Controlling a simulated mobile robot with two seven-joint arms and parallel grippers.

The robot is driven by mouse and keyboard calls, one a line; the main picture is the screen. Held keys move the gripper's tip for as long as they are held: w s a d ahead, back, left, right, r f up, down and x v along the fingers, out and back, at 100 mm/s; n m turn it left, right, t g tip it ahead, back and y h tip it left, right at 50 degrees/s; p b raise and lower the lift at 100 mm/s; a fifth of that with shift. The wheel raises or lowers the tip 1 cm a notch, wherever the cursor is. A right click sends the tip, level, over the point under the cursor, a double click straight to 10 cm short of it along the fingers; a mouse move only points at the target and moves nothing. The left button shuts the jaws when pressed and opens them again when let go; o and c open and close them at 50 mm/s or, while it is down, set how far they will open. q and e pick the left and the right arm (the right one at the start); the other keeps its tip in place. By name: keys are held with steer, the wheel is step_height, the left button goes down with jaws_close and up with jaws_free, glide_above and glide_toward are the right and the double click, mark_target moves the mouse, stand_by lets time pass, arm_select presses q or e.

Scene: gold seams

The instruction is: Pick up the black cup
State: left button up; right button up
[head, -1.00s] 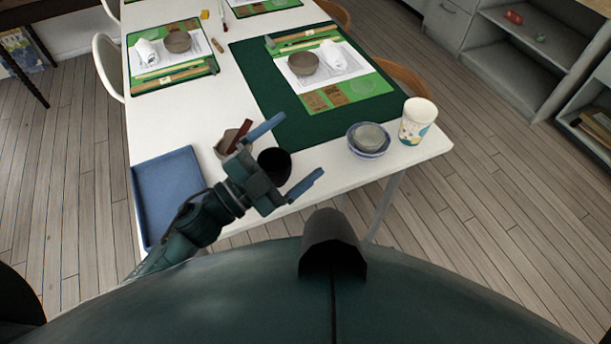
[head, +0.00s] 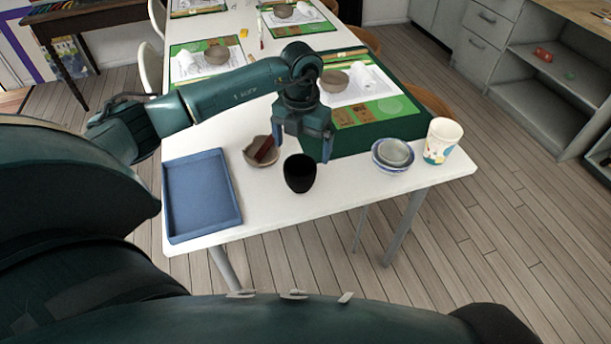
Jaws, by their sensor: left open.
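The black cup (head: 299,175) stands upright near the front edge of the white table (head: 345,192) in the head view. My left gripper (head: 302,152) is above and just behind the cup, pointing down. Its jaws are open, with one blue finger on the left and one on the right. I see nothing between them. I cannot tell whether a finger touches the cup. My right gripper does not show.
A blue tray (head: 202,196) lies left of the cup. A small bowl with a reddish-brown block (head: 263,150) is close by on the left. Stacked bowls (head: 392,155) and a patterned paper cup (head: 441,140) stand to the right. The front table strip is clear.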

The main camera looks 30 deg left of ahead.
mark_target(300, 171)
arm_select(q)
step_height(300, 171, down, 4)
steer(key=shift+a+f+p, duration=0.2)
steer(key=shift+f, duration=1.2)
steer(key=shift+a+f+p, duration=0.15)
steer(key=shift+f+p, duration=0.05)
steer(key=shift+f, duration=1.2)
steer(key=shift+w, duration=0.1)
steer(key=c, duration=1.2)
